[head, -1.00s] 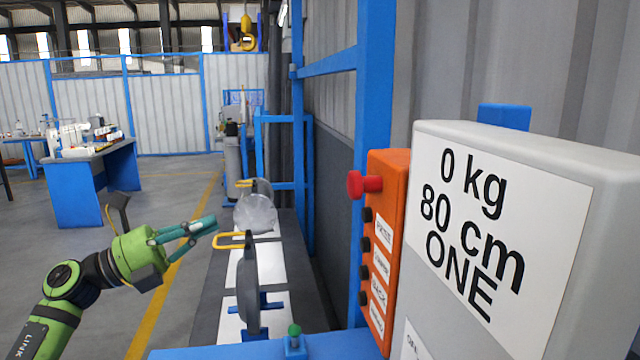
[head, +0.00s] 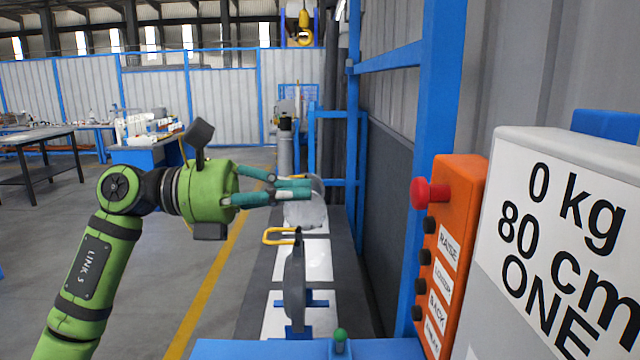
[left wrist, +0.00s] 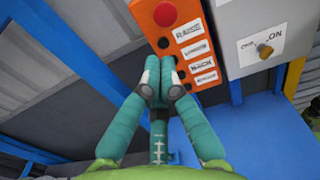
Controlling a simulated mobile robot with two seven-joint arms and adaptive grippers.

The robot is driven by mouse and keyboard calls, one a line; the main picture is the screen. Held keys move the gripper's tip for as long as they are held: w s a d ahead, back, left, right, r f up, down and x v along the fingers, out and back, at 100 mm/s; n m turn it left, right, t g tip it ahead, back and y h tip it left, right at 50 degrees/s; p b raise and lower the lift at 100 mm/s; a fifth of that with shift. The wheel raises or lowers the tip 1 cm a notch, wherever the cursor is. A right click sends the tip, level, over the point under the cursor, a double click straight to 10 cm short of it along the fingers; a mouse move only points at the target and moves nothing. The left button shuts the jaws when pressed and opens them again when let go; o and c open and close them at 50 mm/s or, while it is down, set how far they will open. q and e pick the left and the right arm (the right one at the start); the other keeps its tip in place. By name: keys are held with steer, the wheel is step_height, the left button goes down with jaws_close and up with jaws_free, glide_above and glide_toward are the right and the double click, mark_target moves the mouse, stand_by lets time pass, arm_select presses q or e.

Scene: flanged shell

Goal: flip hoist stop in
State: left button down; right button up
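The orange hoist control box (head: 458,245) hangs at the right in the head view. Its red round stop button (head: 430,195) sticks out at the upper left on a short stem. The red button also shows at the top of the left wrist view (left wrist: 165,14). My left gripper (head: 308,188) is left of the box in the head view, apart from the button. In the left wrist view the fingertips (left wrist: 160,85) are together with nothing seen between them, below the button in the picture. My right gripper is not in view.
Black buttons with labels, RAISE at the top, run down the orange box. A grey display box (head: 560,230) reads 0 kg, 80 cm, ONE. A blue post (head: 435,90) stands behind. A grey disc with a yellow handle (head: 295,285) stands below my gripper. Open floor lies left.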

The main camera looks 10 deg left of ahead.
mark_target(410, 190)
arm_select(q)
steer(key=d+p, duration=0.2)
steer(key=d, duration=0.2)
steer(key=w+d+p, duration=0.1)
steer(key=d, duration=0.2)
steer(key=w+d+p, duration=0.1)
steer(key=d+p, duration=0.1)
steer(key=d, duration=0.2)
steer(key=shift+w+d+r+p, duration=0.1)
steer(key=shift+w+d+p, duration=0.05)
steer(key=shift+d+p, duration=0.2)
steer(key=shift+d, duration=0.2)
